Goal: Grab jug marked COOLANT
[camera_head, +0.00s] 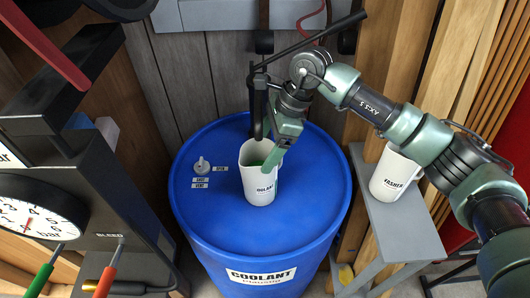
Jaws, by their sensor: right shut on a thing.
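A white jug (257,186) with a dark label, read as COOLANT with its first letter hard to make out, is upright over the top of a blue drum (215,225). Something green shows inside its open mouth. My right gripper (275,150) comes down from above and is shut on the jug's upper right side. I cannot tell whether the jug's base touches the drum lid. My left gripper is not in view.
A black pump with a long lever (310,40) stands close behind the jug. A second white jug, marked WASHER (391,178), is on a grey stand (400,220) at right. A dark panel with a gauge (35,215) is at left.

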